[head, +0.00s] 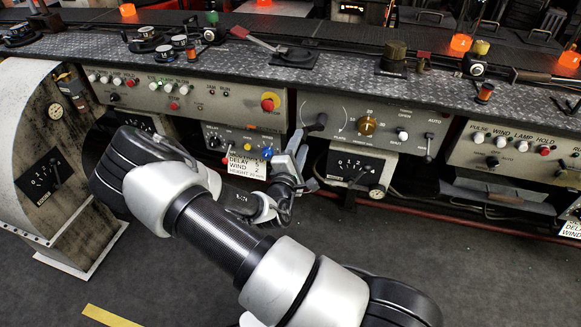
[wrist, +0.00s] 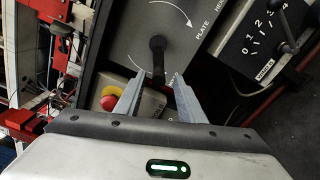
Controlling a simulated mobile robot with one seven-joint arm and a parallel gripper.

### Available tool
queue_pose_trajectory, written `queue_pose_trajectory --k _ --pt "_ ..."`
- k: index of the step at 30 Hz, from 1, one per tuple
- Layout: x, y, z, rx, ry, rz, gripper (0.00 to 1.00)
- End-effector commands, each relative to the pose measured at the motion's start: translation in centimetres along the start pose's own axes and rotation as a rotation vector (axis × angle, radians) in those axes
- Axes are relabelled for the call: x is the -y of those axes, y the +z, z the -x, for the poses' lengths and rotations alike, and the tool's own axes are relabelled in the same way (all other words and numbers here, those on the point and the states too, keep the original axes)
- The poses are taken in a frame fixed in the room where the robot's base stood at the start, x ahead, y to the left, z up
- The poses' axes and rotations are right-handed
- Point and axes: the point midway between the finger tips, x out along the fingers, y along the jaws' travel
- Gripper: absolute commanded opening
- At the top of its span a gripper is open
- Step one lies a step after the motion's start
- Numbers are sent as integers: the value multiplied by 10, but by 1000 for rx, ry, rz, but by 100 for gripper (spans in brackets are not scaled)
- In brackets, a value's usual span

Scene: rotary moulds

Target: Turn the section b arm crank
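A black crank (head: 316,124) stands out from the left part of a grey panel (head: 340,107) in the head view, beside a curved arrow. In the wrist view the crank (wrist: 158,55) has a round hub, and its black handle points down between my fingers. No label reading section b is legible. My gripper (head: 300,150) is just below and left of the crank in the head view. In the wrist view my gripper (wrist: 158,80) is open, with one finger on each side of the handle. Gaps show on both sides, so the fingers appear not to touch it.
A red emergency knob on yellow (wrist: 110,101) is close to the left finger; it also shows in the head view (head: 270,101). A numbered dial box with a lever (head: 355,170) is below right. A white card (head: 246,166) hangs near my gripper. The floor (head: 440,260) is clear in front.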

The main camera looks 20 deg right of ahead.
Motion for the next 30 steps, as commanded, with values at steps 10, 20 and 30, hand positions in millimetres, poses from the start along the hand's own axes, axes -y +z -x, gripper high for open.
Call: queue_pose_trajectory --k 10,20,30 --pt "-1 0 86 -3 -2 3 36" --pt "0 0 129 0 -2 1 36" --pt "1 1 132 1 -2 0 36"
